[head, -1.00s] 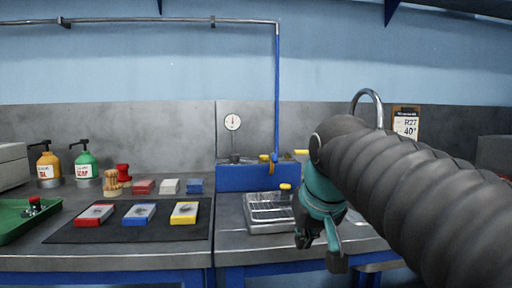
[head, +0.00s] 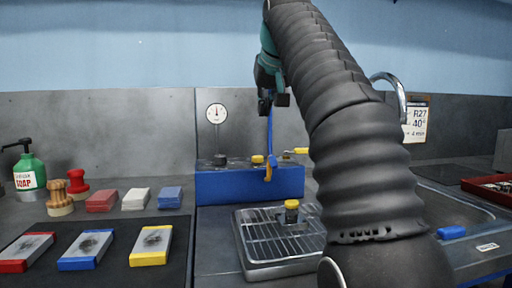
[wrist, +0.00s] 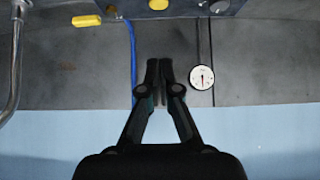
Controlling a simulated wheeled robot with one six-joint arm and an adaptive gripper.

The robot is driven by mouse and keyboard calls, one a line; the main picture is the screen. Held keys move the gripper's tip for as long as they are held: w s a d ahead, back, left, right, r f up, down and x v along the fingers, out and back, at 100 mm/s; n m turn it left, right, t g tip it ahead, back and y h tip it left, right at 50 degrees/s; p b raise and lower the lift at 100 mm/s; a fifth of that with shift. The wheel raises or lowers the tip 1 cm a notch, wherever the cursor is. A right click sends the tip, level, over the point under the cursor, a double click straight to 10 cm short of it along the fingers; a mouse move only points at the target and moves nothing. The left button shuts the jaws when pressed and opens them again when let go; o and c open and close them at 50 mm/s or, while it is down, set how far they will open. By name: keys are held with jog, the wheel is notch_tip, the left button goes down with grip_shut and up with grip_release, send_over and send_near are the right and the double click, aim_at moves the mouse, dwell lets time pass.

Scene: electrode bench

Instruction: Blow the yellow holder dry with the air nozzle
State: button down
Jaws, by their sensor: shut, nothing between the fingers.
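A small yellow-topped piece (head: 291,207) stands on the wire rack of a metal tray (head: 262,270); it may be the yellow holder. A flat yellow-edged block (head: 151,246) with a dark smudge lies on the dark mat. A blue hose (head: 270,135) hangs to a yellow-orange end (head: 268,172), probably the air nozzle, by the blue box (head: 230,187). My gripper (head: 273,101) is raised at the hose's upper visible part, well above the tray. In the wrist view my gripper (wrist: 160,64) is shut and empty; the hose (wrist: 133,45) runs beside its fingers.
A gauge (head: 217,113) stands left of the hose. Red (head: 11,266) and blue (head: 86,250) blocks share the mat (head: 180,270). A green soap bottle (head: 30,172) is at far left. A sink with a curved tap (head: 401,95) is at right, partly behind my arm.

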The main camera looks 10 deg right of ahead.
dwell(0.3)
send_over(258, 159)
notch_tip(258, 159, down, 7)
jog(key=shift+s+r, duration=0.1)
jog(key=shift+s, duration=0.05)
notch_tip(258, 159, down, 3)
jog(key=shift+r+b, duration=0.2)
jog(key=shift+b, duration=0.65)
jog(key=shift+f, duration=0.8)
